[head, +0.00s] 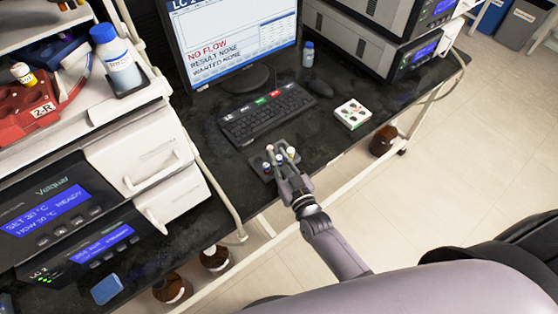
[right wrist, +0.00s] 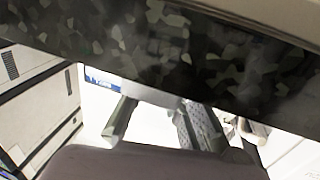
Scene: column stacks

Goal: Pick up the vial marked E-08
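Several small vials with pale caps (head: 267,166) stand at a small dark rack (head: 254,162) on the black bench, in front of the keyboard. Their markings are too small to read, so I cannot tell which is E-08. My right gripper (head: 281,160) is at the rack among the vials in the head view and partly hides them. In the right wrist view its two fingers (right wrist: 155,122) stand apart with no vial visible between them. My left gripper is not in view.
The bench (head: 310,132) holds a keyboard (head: 268,113), a monitor (head: 235,40), a mouse (head: 320,88), a white-and-green box (head: 353,114) and a small bottle (head: 308,55). Instruments (head: 65,215) stand at left. Brown bottles (head: 383,139) stand on the floor. The bench's front edge is close to the gripper.

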